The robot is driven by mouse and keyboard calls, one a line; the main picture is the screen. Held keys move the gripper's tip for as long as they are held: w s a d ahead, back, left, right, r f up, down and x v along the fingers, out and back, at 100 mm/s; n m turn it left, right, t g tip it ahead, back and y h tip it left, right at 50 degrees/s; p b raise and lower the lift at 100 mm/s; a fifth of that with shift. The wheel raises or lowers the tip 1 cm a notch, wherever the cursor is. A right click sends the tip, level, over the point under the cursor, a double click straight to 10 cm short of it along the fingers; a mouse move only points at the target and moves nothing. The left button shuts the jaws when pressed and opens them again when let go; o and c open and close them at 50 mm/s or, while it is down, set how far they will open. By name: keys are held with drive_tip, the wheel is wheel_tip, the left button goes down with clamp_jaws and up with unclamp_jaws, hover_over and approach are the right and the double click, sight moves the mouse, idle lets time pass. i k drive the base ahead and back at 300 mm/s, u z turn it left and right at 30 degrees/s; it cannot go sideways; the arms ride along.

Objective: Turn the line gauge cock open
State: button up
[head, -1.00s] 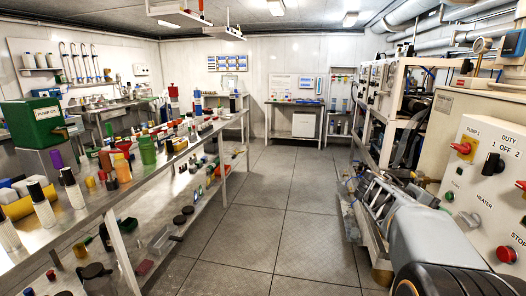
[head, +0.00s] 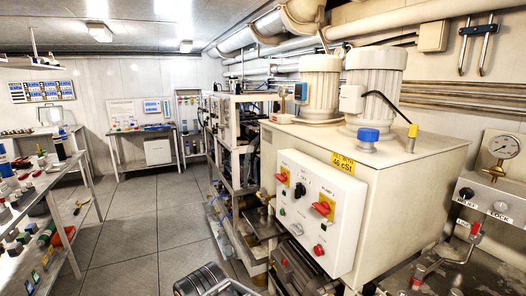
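A round pressure gauge (head: 503,146) with a white dial stands at the far right, on a short stem above a grey block (head: 488,200) with dark knobs. A small fitting (head: 493,172) sits under the gauge; I cannot tell whether it is the line gauge cock or how it is turned. A red-tipped lever (head: 474,229) stands in front of the block, above metal pipework. My gripper cannot be made out; only part of my arm shows at the bottom edge, well left of the gauge.
A cream tank (head: 400,170) carries two motors (head: 372,85) and a blue cap (head: 368,136). Its white control panel (head: 318,205) with red switches juts forward. A rack stands behind it. A bench (head: 50,195) with small items is at left. The floor (head: 150,230) between is clear.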

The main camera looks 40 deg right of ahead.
sight(496, 171)
drive_tip(key=z, duration=4.4)
drive_tip(key=i, duration=0.45)
drive_tip(key=u, duration=2.3)
